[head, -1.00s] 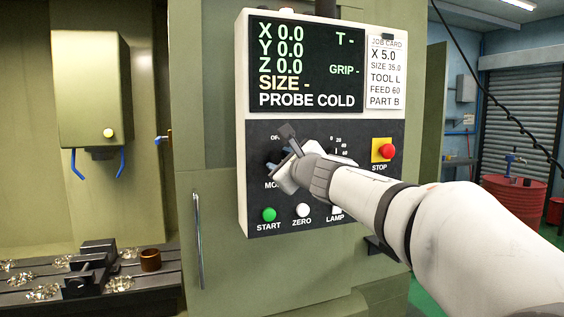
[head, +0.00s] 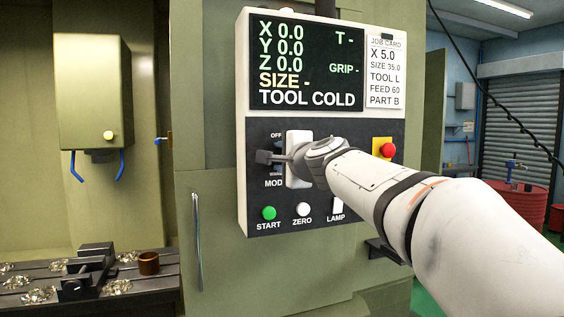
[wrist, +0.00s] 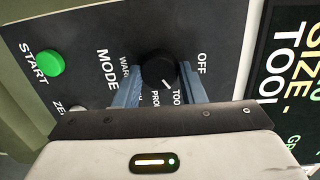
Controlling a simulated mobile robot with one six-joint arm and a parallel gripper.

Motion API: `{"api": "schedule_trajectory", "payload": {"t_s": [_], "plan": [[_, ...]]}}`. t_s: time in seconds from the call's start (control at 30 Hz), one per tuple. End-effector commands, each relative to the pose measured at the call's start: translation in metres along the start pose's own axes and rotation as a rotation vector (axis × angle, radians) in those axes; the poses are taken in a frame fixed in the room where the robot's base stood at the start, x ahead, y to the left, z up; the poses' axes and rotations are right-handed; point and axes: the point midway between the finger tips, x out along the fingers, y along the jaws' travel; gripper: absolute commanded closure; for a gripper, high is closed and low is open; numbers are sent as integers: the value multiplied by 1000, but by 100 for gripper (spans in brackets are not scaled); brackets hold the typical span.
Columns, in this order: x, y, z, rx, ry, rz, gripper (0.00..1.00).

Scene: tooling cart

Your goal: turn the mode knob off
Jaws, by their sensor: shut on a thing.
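The mode knob (wrist: 159,68) is a round black dial on the dark control panel, with a short white pointer mark. In the wrist view the mark points toward the PROBE and TOOL labels; the OFF label (wrist: 202,63) is to the right, beyond TOOL. My gripper (wrist: 158,82) has its blue-grey fingers on opposite sides of the knob, shut on it. In the head view my gripper (head: 286,158) is turned upright against the panel and hides the knob. The display (head: 306,65) reads TOOL COLD.
The green START button (head: 269,213), the white ZERO button (head: 303,209) and the LAMP switch (head: 337,206) are below my gripper. The red STOP button (head: 387,150) is to the right, close to my arm. A job card (head: 386,72) hangs above it.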

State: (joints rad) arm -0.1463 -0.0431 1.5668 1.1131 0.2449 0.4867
Motion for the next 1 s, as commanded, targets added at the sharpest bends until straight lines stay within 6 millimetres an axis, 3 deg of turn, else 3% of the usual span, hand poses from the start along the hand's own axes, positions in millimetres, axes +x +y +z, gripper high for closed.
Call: {"api": "schedule_trajectory", "payload": {"t_s": [1.0], "plan": [[1, 3, 2, -885, 54, 48, 86]]}}
